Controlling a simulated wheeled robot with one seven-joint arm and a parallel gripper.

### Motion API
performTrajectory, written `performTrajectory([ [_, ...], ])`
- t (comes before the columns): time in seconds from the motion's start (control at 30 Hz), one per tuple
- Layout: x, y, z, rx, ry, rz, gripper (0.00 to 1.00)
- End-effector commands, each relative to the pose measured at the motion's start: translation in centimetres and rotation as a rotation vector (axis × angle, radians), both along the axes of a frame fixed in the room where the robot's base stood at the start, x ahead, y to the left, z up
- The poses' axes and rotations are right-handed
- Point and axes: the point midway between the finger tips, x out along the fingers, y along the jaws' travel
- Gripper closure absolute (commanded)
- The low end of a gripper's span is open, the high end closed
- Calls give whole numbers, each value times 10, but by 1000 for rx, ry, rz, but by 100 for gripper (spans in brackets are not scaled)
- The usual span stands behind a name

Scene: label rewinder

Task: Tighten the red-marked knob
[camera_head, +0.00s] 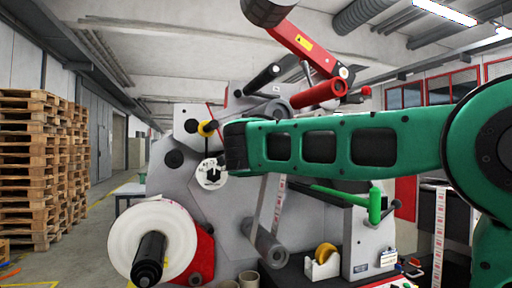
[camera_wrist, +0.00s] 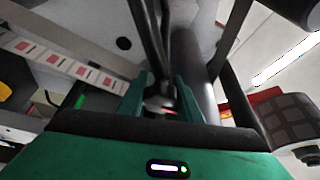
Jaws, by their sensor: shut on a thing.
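In the wrist view, the two green fingers of my gripper (camera_wrist: 163,90) are closed around a small part with red and whitish patches, which I take to be the red-marked knob (camera_wrist: 160,104). The fingers and dark machine parts cover much of it, so its shape and marking cannot be read. In the head view, my green arm reaches left across the label rewinder (camera_head: 228,105). The arm's dark end is beside a white dial (camera_head: 212,173) with a black handle. The fingers and the held knob are hidden there.
A large white roll (camera_head: 150,240) on a black spindle is at lower left. In the wrist view, a printed label strip (camera_wrist: 60,62) crosses the left. Pallets (camera_head: 40,165) stand far left.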

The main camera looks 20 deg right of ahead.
Motion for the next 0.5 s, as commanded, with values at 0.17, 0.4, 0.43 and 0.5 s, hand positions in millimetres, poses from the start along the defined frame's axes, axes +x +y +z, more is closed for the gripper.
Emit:
performTrajectory([
  [0.17,1,-3,-4,6,8,-6,91],
  [0.4,1,-3,-4,6,9,-7,66],
  [0.43,1,-3,-4,5,8,-6,60],
  [0.5,1,-3,-4,5,8,-6,60],
])
